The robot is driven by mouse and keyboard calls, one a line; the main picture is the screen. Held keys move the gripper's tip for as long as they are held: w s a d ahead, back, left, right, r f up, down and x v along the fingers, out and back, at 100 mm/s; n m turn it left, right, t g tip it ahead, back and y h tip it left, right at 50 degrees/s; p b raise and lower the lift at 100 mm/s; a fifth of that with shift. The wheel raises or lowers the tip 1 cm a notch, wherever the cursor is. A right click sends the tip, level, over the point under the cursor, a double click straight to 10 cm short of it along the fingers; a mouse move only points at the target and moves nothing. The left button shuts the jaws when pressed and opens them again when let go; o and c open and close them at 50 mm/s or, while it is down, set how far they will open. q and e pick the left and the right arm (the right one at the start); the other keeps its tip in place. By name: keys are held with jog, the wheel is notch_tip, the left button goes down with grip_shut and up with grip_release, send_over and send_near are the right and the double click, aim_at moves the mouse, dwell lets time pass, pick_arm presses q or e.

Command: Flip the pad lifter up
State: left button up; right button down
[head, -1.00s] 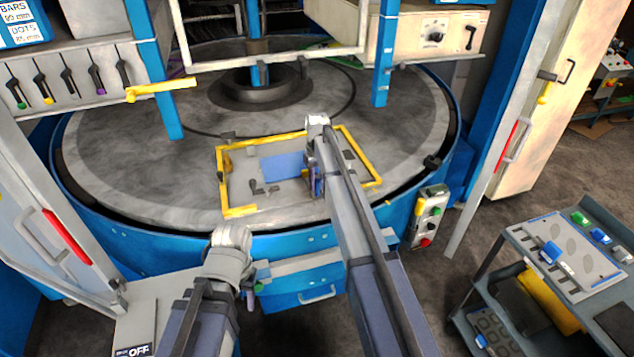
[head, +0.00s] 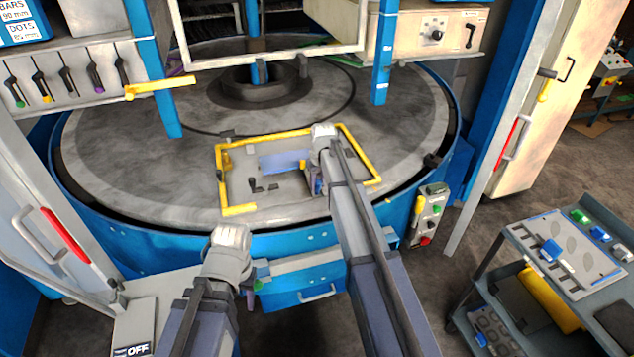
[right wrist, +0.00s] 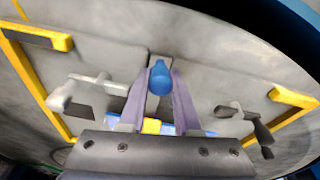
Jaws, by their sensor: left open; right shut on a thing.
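A flat blue plate (head: 284,162), which looks like the pad lifter, sits inside the yellow-edged frame (head: 236,210) on the round grey table. In the right wrist view, a blue rounded knob (right wrist: 160,77) shows between the two purple fingers of my right gripper (right wrist: 158,95), which is shut on it. In the head view my right gripper (head: 315,185) is at the plate's right end, partly hidden by my arm. My left gripper (head: 252,285) hangs open and empty in front of the table's front edge; its fingers are mostly hidden.
Small dark clamps (head: 262,185) stand inside the frame. A button box (head: 430,214) hangs at the front right. A grey cart (head: 565,262) stands at the right. Bare table lies left of the frame.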

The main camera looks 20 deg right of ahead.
jog(key=c, duration=0.6)
grip_release()
jog(key=shift+r, duration=0.15)
jog(key=p+v, duration=0.7)
jog(key=shift+s+r+p, duration=0.15)
jog(key=shift+r+p, duration=0.1)
jog(key=shift+p, duration=0.1)
